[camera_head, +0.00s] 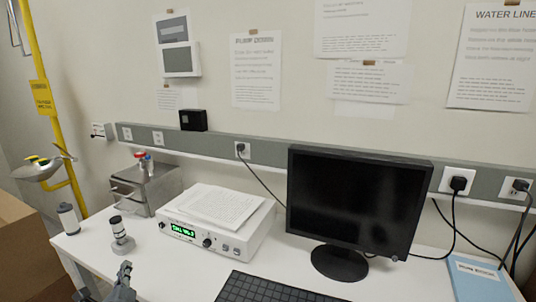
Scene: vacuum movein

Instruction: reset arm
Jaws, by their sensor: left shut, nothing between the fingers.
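My left gripper (124,276) shows at the bottom left of the head view, over the front edge of the white table. It is shut and empty, apart from the things on the table. A small grey and black cylindrical part (121,238) stands on the table just beyond it. My right gripper is not in view.
A white device with a green display (182,230) carries papers. A steel box (148,187) stands behind it. A monitor (352,205), a keyboard (265,289) and a blue book (480,280) take up the right. Cables hang from wall sockets. A yellow pipe (50,120) runs at left.

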